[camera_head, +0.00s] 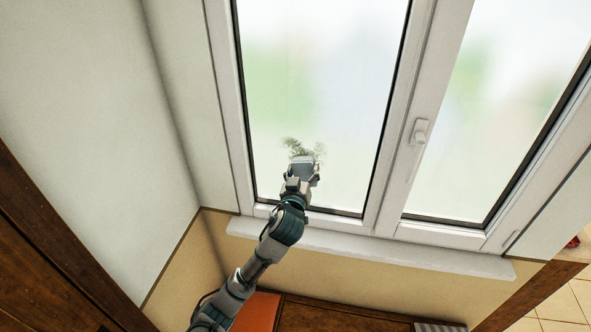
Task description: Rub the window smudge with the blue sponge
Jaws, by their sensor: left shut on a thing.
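A dark greenish smudge (296,147) is on the lower part of the left window pane (320,90). My left gripper (302,172) is raised in front of this pane, just below the smudge in the picture. It is shut on the blue sponge (303,160), which looks grey-blue and is largely hidden by the fingers. The sponge overlaps the lower edge of the smudge in the picture. I cannot tell whether it touches the glass. My right gripper is not in view.
A white window handle (419,132) sits on the frame between the panes. A white sill (370,252) juts out below the window. A wall (100,90) stands at the left, with dark wood (40,260) at the lower left. The right pane is clear of objects.

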